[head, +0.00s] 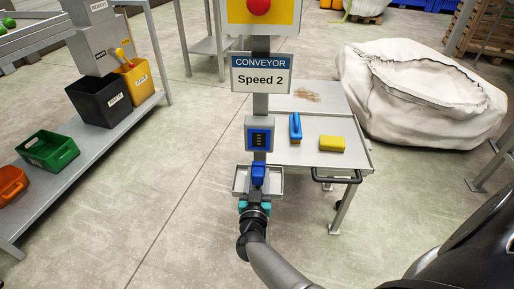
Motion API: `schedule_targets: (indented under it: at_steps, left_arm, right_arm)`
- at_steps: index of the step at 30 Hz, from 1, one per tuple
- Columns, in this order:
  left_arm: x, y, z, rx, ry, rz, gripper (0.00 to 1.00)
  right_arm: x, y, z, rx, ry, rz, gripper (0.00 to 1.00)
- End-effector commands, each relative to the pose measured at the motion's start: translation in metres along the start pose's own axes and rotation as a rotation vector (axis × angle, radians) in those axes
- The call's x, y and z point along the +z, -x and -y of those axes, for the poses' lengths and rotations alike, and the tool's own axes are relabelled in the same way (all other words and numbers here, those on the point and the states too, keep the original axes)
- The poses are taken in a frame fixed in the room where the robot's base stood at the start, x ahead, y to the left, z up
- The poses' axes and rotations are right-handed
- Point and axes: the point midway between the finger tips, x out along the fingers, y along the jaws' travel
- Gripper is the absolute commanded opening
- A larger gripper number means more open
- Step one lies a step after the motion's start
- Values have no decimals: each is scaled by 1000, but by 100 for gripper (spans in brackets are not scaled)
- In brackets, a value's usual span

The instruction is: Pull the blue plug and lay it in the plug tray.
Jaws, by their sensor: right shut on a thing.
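The blue plug (258,172) is in the head view, below a blue-framed socket box (250,121) on the grey post, and looks apart from the box. My right gripper (257,189) comes from below and is shut on the plug; its fingertips are hard to make out. The grey plug tray (240,182) is a shallow metal tray on the post below the box. The plug and gripper overlap its middle in the picture. I cannot tell whether the plug touches the tray. My left gripper is not in view.
A metal cart (350,153) stands right behind the post, with a blue-handled brush (295,127) and yellow sponge (332,143). A "Speed 2" sign (261,73) is above the box. A shelf with bins (49,151) is at left, a white sack (420,90) at right. Open floor lies between shelf and post.

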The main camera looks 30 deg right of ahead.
Motion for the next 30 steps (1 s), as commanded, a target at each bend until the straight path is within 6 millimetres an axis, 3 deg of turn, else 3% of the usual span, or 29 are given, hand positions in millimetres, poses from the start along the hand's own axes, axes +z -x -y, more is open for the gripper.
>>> schedule_targets:
  at_steps: [30]
  left_arm:
    - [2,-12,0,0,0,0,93]
  right_arm:
    - [15,0,0,1,-1,-1,0]
